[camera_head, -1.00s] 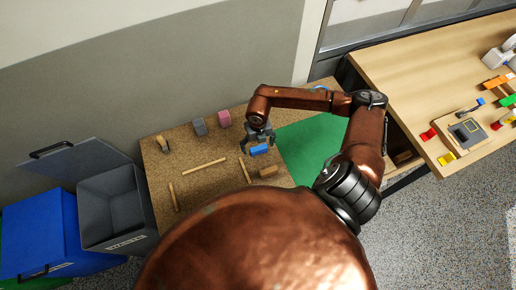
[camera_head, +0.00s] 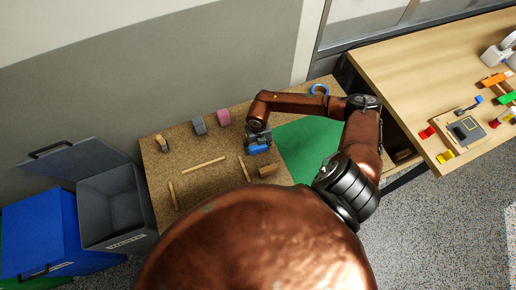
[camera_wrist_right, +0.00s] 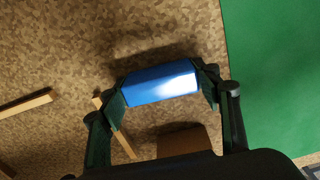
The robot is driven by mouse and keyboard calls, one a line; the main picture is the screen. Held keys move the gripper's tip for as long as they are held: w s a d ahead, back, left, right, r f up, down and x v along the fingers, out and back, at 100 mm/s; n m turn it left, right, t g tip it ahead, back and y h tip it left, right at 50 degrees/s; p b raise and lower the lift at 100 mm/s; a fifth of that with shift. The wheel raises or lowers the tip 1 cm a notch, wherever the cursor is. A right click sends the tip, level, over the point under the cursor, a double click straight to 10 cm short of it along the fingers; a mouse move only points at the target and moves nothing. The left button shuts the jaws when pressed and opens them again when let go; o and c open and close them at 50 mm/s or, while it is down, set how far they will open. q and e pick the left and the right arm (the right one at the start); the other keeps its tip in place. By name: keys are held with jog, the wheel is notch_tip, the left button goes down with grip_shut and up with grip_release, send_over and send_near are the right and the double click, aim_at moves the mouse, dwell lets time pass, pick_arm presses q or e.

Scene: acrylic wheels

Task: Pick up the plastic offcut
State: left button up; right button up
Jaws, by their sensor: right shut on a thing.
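The plastic offcut appears to be the blue block (camera_head: 259,150), a short glossy piece low over the brown speckled tabletop. My right gripper (camera_head: 258,142) is shut on it. In the right wrist view the blue block (camera_wrist_right: 160,82) lies across between the two fingertips of my right gripper (camera_wrist_right: 163,84), one finger touching each end. A dark shadow shows on the surface beside it; I cannot tell whether it touches the table. My left gripper is not in view.
Wooden sticks (camera_head: 204,164) and a brown block (camera_head: 268,170) lie close by. A grey block (camera_head: 199,126) and a pink block (camera_head: 223,117) stand at the back. A green mat (camera_head: 305,150) is to the right. Grey (camera_head: 118,207) and blue (camera_head: 40,232) bins stand at the left.

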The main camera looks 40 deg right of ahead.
jog(key=c, duration=0.5)
jog(key=shift+r, duration=0.15)
